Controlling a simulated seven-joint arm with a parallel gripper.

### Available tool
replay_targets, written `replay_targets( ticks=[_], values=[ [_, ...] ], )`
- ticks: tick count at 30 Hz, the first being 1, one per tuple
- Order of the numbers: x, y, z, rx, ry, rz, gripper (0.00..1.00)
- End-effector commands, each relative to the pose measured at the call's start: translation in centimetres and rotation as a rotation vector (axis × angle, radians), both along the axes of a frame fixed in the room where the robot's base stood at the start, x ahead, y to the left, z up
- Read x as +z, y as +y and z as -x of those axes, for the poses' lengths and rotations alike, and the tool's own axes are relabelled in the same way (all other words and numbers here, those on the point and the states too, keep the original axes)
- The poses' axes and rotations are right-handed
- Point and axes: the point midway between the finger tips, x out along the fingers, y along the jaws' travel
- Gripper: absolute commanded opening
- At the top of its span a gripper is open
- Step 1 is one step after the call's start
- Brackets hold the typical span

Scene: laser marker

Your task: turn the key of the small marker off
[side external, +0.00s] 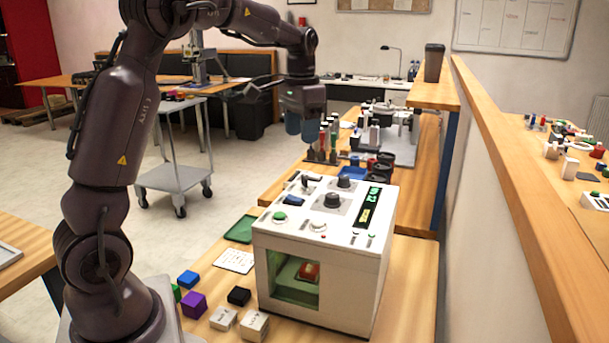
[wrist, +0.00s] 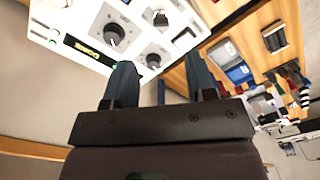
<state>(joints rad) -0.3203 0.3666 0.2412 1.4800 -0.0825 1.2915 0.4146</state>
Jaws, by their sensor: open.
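The small marker (side external: 325,262) is a white box with a windowed front on the wooden bench; a red piece (side external: 308,271) lies inside. Its top carries dark knobs, buttons and a lit display (side external: 371,204), which reads DONE in the wrist view (wrist: 90,53). My gripper (wrist: 160,72) is open and empty, above and behind the marker in the side view (side external: 308,118). One finger overlaps the panel's edge in the wrist view.
Small blocks, including a purple one (side external: 194,304) and a black one (side external: 239,296), lie left of the marker beside a green tray (side external: 241,229). Bottles and a blue bin (side external: 349,157) crowd the bench behind. A wood-topped partition (side external: 500,170) stands at right.

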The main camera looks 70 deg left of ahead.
Motion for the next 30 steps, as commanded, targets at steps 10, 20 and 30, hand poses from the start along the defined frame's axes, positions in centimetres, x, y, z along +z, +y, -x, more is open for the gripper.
replay_targets(
  ticks=[10, 20, 30],
  values=[
    [1.3, 0.3, -0.7, -0.157, 0.013, 0.014, 0.51],
    [-5.3, 0.2, -0.6, -0.154, 0.015, 0.016, 0.51],
    [-10.1, 0.3, -0.7, -0.153, 0.012, 0.013, 0.51]
  ],
)
